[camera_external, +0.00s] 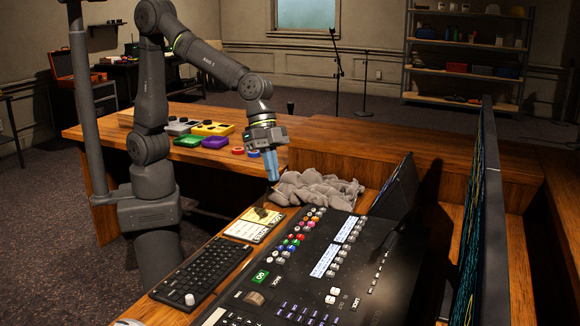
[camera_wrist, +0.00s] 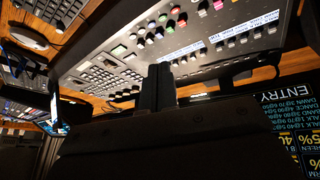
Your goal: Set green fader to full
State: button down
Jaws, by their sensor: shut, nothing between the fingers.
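The mixing console (camera_external: 330,290) lies on the desk in front of my arm, with rows of small coloured caps (camera_external: 300,237) on its left part. A few caps look green (camera_external: 286,254), but they are too small to tell which is the green fader or where it sits in its travel. The coloured caps also show upside down at the top of the wrist view (camera_wrist: 160,28). My gripper (camera_external: 272,178) is shut and empty, pointing down above the desk beyond the console's far left corner. Its dark fingers (camera_wrist: 158,85) show close together in the wrist view.
A crumpled grey cloth (camera_external: 315,188) lies right of my gripper. A printed sheet (camera_external: 254,224) and a black keyboard (camera_external: 205,272) lie left of the console. Coloured boxes (camera_external: 212,129) stand on the desk behind. Tall screens (camera_external: 485,220) stand at the right.

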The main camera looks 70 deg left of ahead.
jog(key=s+a+f+m+h, duration=0.2)
jog(key=a+f+m, duration=0.2)
jog(key=m, duration=0.8)
jog(key=shift+f+m, duration=0.3)
jog(key=shift+f, duration=0.7)
send_near(285, 241)
jog(key=f, duration=0.1)
jog(key=s+d+f, duration=0.1)
jog(key=f, duration=0.1)
jog(key=s+d+f, duration=0.1)
jog(key=shift+f, duration=0.4)
jog(key=shift+w+d, duration=0.9)
jog(key=shift+d, duration=0.05)
jog(key=shift+w+d+r, duration=0.1)
jog(key=shift+w+d, duration=0.4)
jog(key=shift+w, duration=0.05)
